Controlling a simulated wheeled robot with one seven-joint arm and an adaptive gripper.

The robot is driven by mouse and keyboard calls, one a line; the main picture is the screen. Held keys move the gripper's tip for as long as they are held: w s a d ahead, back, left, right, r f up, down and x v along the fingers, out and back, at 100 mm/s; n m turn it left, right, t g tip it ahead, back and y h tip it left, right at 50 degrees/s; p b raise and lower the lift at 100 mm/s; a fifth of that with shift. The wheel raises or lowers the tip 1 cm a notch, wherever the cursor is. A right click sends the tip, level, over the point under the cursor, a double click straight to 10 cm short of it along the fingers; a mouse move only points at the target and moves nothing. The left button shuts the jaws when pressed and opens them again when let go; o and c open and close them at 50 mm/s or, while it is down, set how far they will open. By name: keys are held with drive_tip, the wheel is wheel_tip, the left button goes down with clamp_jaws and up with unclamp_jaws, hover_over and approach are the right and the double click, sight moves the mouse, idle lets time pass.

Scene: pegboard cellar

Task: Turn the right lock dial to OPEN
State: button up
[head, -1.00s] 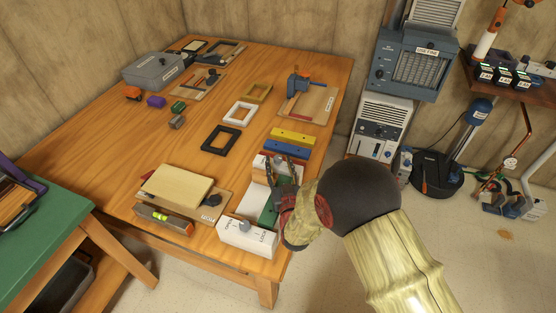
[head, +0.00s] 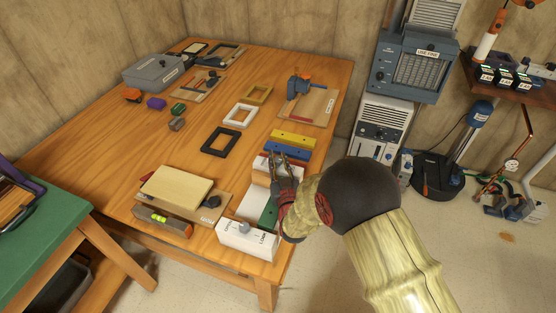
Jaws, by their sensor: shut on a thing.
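A white lock box (head: 247,239) stands at the near right edge of the wooden table. Its slanted face reads OPEN on the left and LOCK on the right, with a small grey dial (head: 245,227) between the words. The dial's exact setting is too small to read. My gripper (head: 279,158) is beyond this face, over the box's far part and close to a white and tan block with red on it (head: 261,165). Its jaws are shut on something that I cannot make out. The gripper and wrist hide part of the box and its green strip (head: 267,214).
A board with a pale plate (head: 176,187), a dark knob (head: 213,201) and a spirit level (head: 162,219) lie left of the box. Yellow (head: 293,139) and blue (head: 287,149) bars lie beyond my gripper. Empty frames are farther back. The table's left middle is clear.

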clamp_jaws()
drive_tip(key=shift+d+y, duration=0.1)
drive_tip(key=shift+y, duration=0.2)
drive_tip(key=n+g+y, duration=0.1)
drive_tip(key=n+y, duration=0.1)
drive_tip(key=y, duration=0.1)
drive_tip(key=n+g+y, duration=0.1)
drive_tip(key=n+y, duration=0.1)
drive_tip(key=shift+w+d+g+y, duration=0.1)
drive_tip(key=shift+g+y, duration=0.2)
drive_tip(key=shift+y, duration=0.1)
drive_tip(key=n+g+y, duration=0.6)
drive_tip(key=g, duration=0.1)
drive_tip(key=shift+n+p, duration=0.3)
drive_tip(key=shift+p, duration=0.1)
drive_tip(key=n+g+y, duration=0.1)
drive_tip(key=n+g, duration=0.2)
drive_tip(key=g, duration=0.1)
drive_tip(key=n+g+y, duration=0.1)
drive_tip(key=n+g, duration=0.2)
drive_tip(key=g, duration=0.2)
drive_tip(key=shift+p, duration=0.3)
drive_tip(key=shift+a+n+g+h, duration=0.1)
drive_tip(key=shift+n+g+h, duration=0.2)
drive_tip(key=shift+n+g, duration=1.1)
drive_tip(key=shift+a+n+g+h, duration=0.1)
drive_tip(key=shift+n+g+h, duration=0.2)
drive_tip(key=shift+n+g, duration=1.1)
drive_tip(key=shift+g+h+p, duration=0.4)
drive_tip(key=shift+g, duration=0.9)
